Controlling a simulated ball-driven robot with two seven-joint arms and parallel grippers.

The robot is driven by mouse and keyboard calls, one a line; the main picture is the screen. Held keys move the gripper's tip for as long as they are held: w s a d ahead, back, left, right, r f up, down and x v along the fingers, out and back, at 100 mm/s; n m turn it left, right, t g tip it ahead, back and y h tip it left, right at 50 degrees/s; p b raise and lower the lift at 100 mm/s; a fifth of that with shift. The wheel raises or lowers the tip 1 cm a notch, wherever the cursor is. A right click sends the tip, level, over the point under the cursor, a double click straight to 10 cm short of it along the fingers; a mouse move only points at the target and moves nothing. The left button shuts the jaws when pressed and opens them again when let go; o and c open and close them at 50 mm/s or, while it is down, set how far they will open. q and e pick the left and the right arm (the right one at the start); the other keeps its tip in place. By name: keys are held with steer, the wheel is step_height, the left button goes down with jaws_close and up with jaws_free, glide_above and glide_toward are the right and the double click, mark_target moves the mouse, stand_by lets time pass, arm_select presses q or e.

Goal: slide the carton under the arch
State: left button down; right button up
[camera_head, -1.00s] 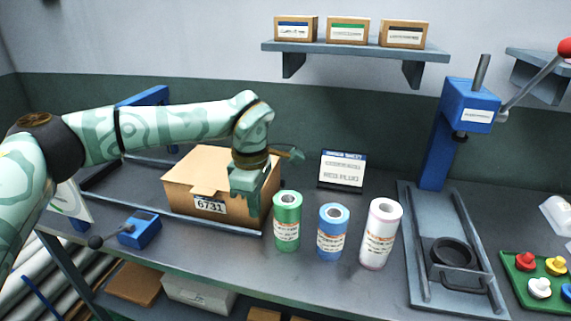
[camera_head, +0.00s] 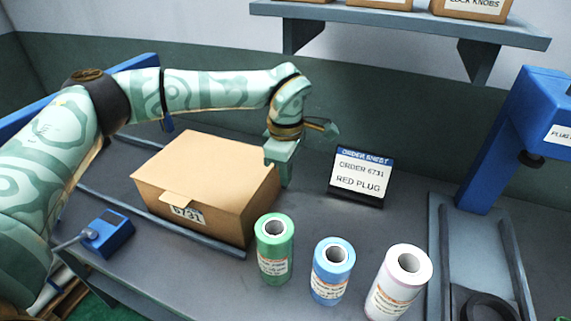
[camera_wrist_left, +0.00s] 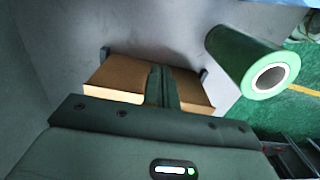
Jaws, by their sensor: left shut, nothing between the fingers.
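The brown carton (camera_head: 205,180), labelled 6731, sits on the grey bench between low rails. My left gripper (camera_head: 281,172) is shut and empty at the carton's right end, with its fingers pointing down. In the left wrist view the shut fingers (camera_wrist_left: 162,88) are in front of the carton (camera_wrist_left: 115,78); I cannot tell whether they touch it. The blue arch (camera_head: 146,62) stands at the left behind my left arm, which hides most of it. My right gripper is not in view.
Green (camera_head: 274,250), blue (camera_head: 331,272) and white (camera_head: 399,283) film rolls stand right of the carton. An order sheet (camera_head: 360,175) reads "ORDER 6731 RED PLUG". A blue lever box (camera_head: 108,234) is at front left. A blue press (camera_head: 515,140) stands at right.

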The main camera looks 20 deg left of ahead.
mark_target(269, 186)
arm_select(q)
steer(key=a+f, duration=0.1)
steer(key=f, duration=0.1)
steer(key=a+f+b, duration=0.1)
steer(key=f, duration=0.1)
steer(key=a+f, duration=0.2)
steer(key=shift+b, duration=0.3)
steer(key=shift+s+a+r, duration=0.1)
steer(key=shift+a+r, duration=0.05)
